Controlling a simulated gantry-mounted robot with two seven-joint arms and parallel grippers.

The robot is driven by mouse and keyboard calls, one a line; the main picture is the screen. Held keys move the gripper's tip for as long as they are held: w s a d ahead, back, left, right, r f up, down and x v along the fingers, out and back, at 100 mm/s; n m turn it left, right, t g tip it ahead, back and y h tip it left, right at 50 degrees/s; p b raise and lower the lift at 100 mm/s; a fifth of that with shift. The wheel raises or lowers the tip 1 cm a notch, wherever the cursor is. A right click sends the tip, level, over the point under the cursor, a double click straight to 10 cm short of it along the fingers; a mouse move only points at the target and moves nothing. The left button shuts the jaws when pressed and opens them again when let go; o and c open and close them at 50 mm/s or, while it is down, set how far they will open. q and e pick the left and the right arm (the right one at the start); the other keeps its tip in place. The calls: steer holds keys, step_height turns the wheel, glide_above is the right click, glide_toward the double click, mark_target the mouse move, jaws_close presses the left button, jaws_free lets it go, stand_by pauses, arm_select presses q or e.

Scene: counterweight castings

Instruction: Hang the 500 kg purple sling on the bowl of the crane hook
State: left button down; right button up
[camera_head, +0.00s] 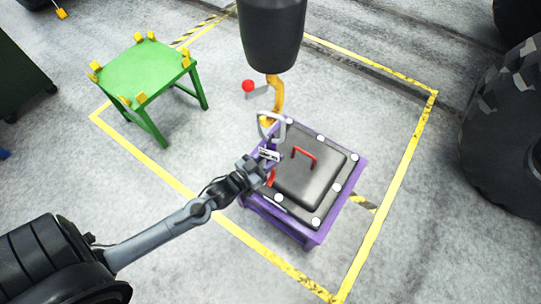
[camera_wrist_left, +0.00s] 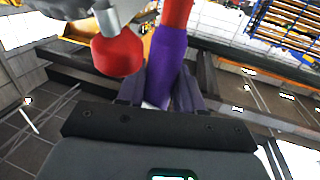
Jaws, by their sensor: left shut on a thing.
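The crane hook (camera_head: 278,98) is yellow and hangs below a black cylindrical block (camera_head: 271,35). A red ball (camera_head: 248,86) on a grey lever sticks out at its left; a red ball (camera_wrist_left: 118,54) also shows large in the left wrist view. My left gripper (camera_head: 264,163) is shut on the purple sling, below the hook. The sling (camera_wrist_left: 167,62) stands up between the fingers, with a red section above it. A pale metal loop (camera_head: 271,124) and a white tag show just above the gripper. Whether the loop touches the hook cannot be told.
A purple stand (camera_head: 314,237) carries a dark casting (camera_head: 312,180) with a red handle, right beside my gripper. A green table (camera_head: 145,72) with yellow corner blocks stands back left. A large tyre (camera_head: 505,130) is at right. Yellow floor lines surround the stand.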

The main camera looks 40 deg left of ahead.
arm_select(q)
steer(key=shift+r, duration=0.15)
steer(key=c, duration=0.6)
jaws_free()
steer(key=shift+w, duration=0.1)
steer(key=shift+c, duration=0.2)
steer(key=shift+f, duration=0.3)
steer(key=s+a+b, duration=0.1)
steer(key=s+a, duration=0.1)
steer(key=s, duration=0.9)
steer(key=s+d+f+g+y, duration=0.25)
steer(key=s+d+g, duration=0.55)
steer(key=g, duration=0.6)
step_height(320, 180, up, 14)
steer(key=p, duration=1.4)
steer(key=shift+s+a, duration=0.15)
steer(key=shift+s, duration=0.15)
steer(key=shift+r, duration=0.1)
